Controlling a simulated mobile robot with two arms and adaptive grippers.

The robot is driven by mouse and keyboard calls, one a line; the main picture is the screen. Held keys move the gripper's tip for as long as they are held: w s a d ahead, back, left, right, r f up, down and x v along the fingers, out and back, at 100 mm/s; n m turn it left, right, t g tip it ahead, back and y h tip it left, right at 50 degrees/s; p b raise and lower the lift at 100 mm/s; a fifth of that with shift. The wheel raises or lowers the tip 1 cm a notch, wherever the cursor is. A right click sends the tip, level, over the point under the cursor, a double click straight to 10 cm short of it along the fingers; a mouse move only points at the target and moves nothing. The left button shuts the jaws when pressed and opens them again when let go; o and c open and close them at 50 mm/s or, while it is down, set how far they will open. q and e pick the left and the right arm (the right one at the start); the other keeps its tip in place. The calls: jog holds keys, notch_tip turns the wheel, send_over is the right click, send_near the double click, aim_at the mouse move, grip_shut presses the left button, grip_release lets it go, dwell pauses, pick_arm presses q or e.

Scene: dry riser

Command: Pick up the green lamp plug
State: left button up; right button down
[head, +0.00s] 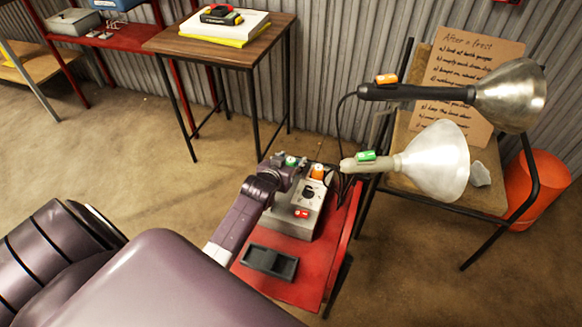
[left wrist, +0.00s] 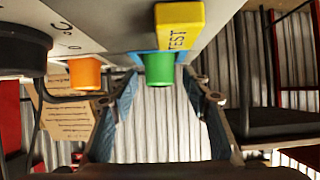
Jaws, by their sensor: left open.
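The green lamp plug (head: 291,161) sits at the far end of a grey control box (head: 292,222) on a red table. In the left wrist view the green plug (left wrist: 159,68) is a green cylinder below a yellow TEST label (left wrist: 180,25). My left gripper (head: 287,166) is at the box's far end, by the plug. In the left wrist view its open fingers (left wrist: 161,82) stand on either side of the plug, with gaps showing. The orange plug (head: 318,172) is right beside it and also shows in the left wrist view (left wrist: 85,73). My right gripper is out of view.
A dark tray (head: 270,262) lies on the red table (head: 313,283) near the box. To the right, a green-tagged lamp (head: 433,160) and an orange-tagged black lamp (head: 505,95) are by a chair with a cardboard note (head: 470,70). Dark cables hang beside the box.

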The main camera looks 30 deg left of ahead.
pick_arm(q)
grip_shut()
jog(key=shift+r, duration=0.15)
